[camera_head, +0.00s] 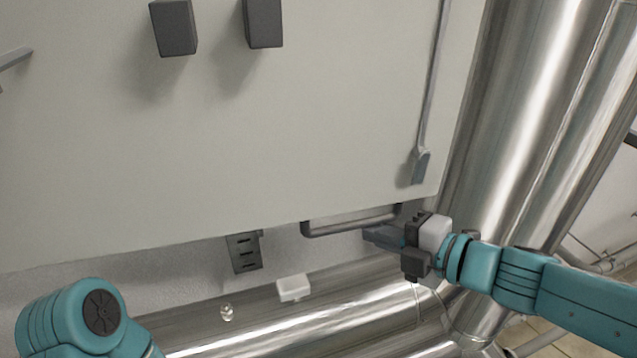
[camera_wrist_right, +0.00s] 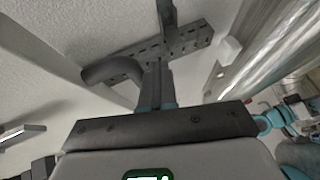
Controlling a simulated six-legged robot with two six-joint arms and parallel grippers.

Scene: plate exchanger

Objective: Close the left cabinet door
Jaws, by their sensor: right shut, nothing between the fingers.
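A large light grey cabinet (camera_head: 270,130) fills most of the head view, seen from above at a tilt. Two dark blocks stick out near its top. I cannot tell which surface is the left door or how far it stands open. My right gripper (camera_head: 368,236) is below the cabinet's lower edge, beside the right end of a dark bent bar (camera_head: 345,228). In the right wrist view the gripper's fingers (camera_wrist_right: 157,72) are together and empty, close to the bar's curved end (camera_wrist_right: 108,70); contact is unclear. My left gripper is out of view.
A thin grey rod with a flat end (camera_head: 421,165) runs down the cabinet's right side. Large shiny pipes (camera_head: 530,120) stand to the right and another (camera_head: 330,315) lies below. A slotted bracket (camera_head: 244,253) and a small white box (camera_head: 293,288) are under the cabinet.

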